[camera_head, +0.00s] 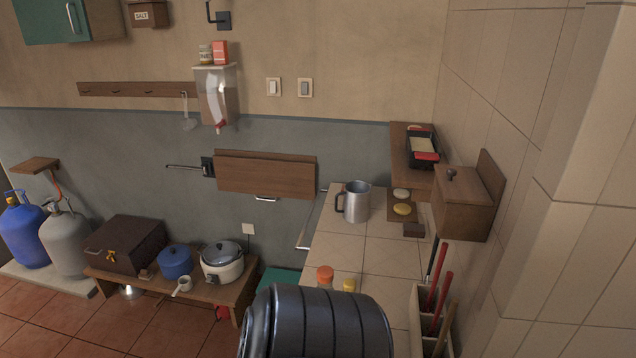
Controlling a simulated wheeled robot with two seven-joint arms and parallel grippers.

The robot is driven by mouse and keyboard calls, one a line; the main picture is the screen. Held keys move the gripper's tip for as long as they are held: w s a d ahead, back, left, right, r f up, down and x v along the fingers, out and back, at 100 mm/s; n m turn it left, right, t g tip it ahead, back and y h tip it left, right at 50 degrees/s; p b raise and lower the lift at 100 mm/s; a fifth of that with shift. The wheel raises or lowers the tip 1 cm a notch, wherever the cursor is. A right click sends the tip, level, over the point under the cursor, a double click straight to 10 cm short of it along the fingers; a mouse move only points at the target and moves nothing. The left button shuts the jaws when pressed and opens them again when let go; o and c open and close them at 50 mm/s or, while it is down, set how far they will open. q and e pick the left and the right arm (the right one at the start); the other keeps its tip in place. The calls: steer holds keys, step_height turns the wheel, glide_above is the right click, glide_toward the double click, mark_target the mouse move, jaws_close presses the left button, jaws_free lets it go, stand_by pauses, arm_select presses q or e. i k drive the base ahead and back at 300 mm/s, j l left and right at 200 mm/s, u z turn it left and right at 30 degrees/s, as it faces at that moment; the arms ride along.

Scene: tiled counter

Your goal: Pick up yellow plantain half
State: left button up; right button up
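A small yellow oval piece (402,209), which looks like the yellow plantain half, lies on a brown board (391,217) on the tiled counter. A paler round piece (401,194) lies just behind it on the same board. Neither of my grippers is in view, so I cannot see whether they are open or shut.
A metal mug (355,203) stands left of the board, and a small dark block (413,230) lies in front. Orange-capped (325,277) and yellow-capped (349,286) containers stand nearer. A wooden wall box (465,204) overhangs the right side. Mid-counter is clear.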

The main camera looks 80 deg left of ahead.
mark_target(348, 285)
steer(key=u, duration=2.45)
steer(key=i+j+u, duration=0.1)
steer(key=j+u, duration=0.2)
steer(key=u, duration=0.15)
steer(key=i+j+u, duration=0.15)
steer(key=u, duration=0.25)
steer(key=i+j+u, duration=0.2)
steer(key=u, duration=0.25)
steer(key=i+j+u, duration=0.45)
steer(key=i+u, duration=0.25)
steer(key=i+z, duration=0.25)
steer(key=z, duration=0.15)
steer(key=i+j+z, duration=0.1)
steer(key=i+z, duration=0.35)
steer(key=z, duration=0.35)
steer(key=i+z, duration=0.1)
steer(key=z, duration=0.4)
steer(key=i+j+z, duration=0.1)
steer(key=z, duration=0.35)
steer(key=i+j+z, duration=0.1)
steer(key=z, duration=0.35)
